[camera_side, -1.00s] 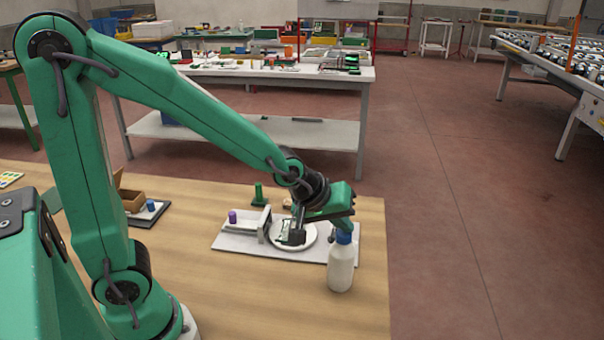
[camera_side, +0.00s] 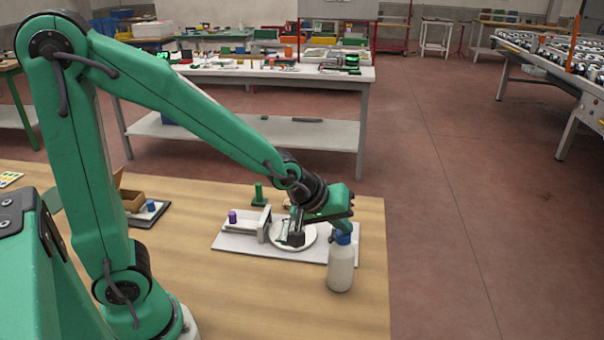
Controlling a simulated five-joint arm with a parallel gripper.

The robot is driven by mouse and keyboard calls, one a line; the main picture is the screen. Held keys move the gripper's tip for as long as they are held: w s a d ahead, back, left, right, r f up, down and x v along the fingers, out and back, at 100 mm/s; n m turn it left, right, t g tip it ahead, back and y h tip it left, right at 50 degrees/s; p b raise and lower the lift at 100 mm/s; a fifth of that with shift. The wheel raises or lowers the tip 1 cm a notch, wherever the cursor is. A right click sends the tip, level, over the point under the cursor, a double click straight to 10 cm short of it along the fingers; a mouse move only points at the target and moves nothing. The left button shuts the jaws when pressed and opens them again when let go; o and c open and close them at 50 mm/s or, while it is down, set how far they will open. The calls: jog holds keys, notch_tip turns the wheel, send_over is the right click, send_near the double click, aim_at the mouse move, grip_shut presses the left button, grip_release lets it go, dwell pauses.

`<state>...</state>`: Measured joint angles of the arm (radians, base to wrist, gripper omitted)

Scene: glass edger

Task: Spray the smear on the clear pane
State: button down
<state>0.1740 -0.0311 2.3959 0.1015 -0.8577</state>
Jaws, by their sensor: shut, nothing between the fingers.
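A white spray bottle with a blue top (camera_side: 341,264) stands upright at the right of the wooden table. My gripper (camera_side: 296,238) is shut and points down over a round white disc (camera_side: 308,244) on a light grey plate, to the left of the bottle. Nothing shows between its fingers. I cannot tell whether it touches the disc or what lies on it. I cannot make out a clear pane or a smear; the gripper and wrist cover part of that area.
The light grey plate (camera_side: 240,244) carries an upright bracket (camera_side: 265,222) and a purple knob (camera_side: 232,217). A green post (camera_side: 259,194) stands behind it. A cardboard box (camera_side: 131,200) and a dark tray with a blue-topped piece (camera_side: 150,208) are at the left. The front of the table is clear.

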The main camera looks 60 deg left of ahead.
aim_at(337, 235)
jog(key=shift+s+a+f+g, duration=0.15)
jog(key=shift+s+f+g, duration=0.15)
jog(key=shift+s+f, duration=0.3)
jog(key=shift+w+r, duration=0.2)
jog(key=shift+r, duration=3)
jog(key=s+a+r+m, duration=0.2)
jog(key=s+a+m, duration=0.1)
jog(key=s, duration=0.5)
jog(key=s+a+r+m+g+y, duration=0.1)
jog(key=s+a+r+m, duration=0.1)
jog(key=s, duration=0.6)
jog(key=a+m, duration=0.1)
jog(key=m, duration=0.1)
jog(key=shift+s+a+r+m, duration=0.25)
jog(key=shift+a+m, duration=0.1)
jog(key=shift+m, duration=0.05)
